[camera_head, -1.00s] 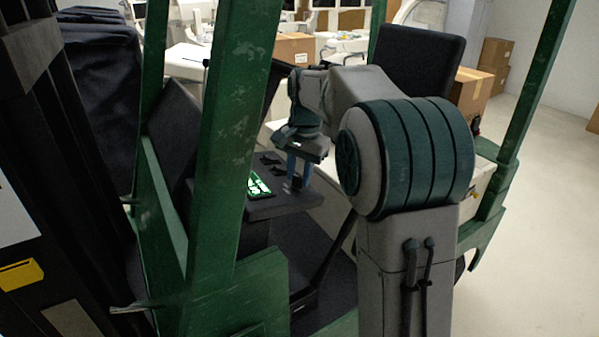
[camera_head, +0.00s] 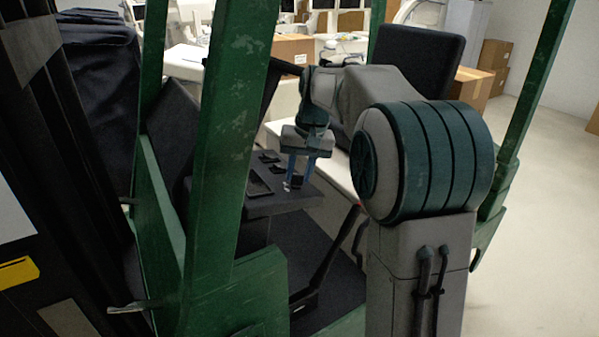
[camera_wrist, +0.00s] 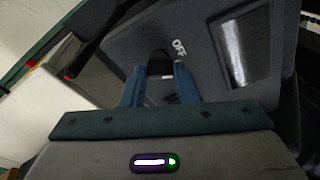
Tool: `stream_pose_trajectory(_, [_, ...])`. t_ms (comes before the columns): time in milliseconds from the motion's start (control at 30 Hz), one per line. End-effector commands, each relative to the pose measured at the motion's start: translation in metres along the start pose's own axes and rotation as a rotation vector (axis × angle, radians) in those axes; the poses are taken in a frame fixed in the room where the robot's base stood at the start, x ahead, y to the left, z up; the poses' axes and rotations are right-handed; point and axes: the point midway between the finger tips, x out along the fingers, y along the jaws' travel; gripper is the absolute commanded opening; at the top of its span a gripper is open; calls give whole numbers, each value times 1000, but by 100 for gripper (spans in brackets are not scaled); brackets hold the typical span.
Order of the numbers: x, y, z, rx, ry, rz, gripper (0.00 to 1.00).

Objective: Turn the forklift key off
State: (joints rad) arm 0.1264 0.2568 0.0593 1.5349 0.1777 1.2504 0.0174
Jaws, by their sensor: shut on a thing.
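The black forklift key (camera_wrist: 159,64) sits on the dark console (camera_head: 262,206), between the two blue fingers of my gripper (camera_wrist: 160,76) in the wrist view. My gripper (camera_head: 296,176) reaches down to the console's right part in the head view and is shut on the key. A white OFF label (camera_wrist: 180,47) is printed on the panel just beside the key. The console's display (camera_wrist: 250,45) is dark apart from glare. It also looks dark in the head view (camera_head: 258,183). The key's lower part is partly hidden by the fingers.
Small black levers (camera_head: 270,158) stand on the console behind the display. A green post (camera_head: 228,140) rises in front of the cab on the left. The black seat (camera_head: 420,62) is behind my arm. Cardboard boxes (camera_head: 472,88) stand farther back.

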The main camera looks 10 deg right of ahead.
Motion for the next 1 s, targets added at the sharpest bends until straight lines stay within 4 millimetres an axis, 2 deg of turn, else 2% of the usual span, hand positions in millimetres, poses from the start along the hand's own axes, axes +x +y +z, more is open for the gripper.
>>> stream_pose_trajectory(200, [-1, 1, -1, -180, 5, -34, 4])
stream_pose_trajectory(500, [-2, 1, -1, -358, 6, -66, 4])
stream_pose_trajectory(1000, [-2, 1, -2, -442, 7, -80, 4])
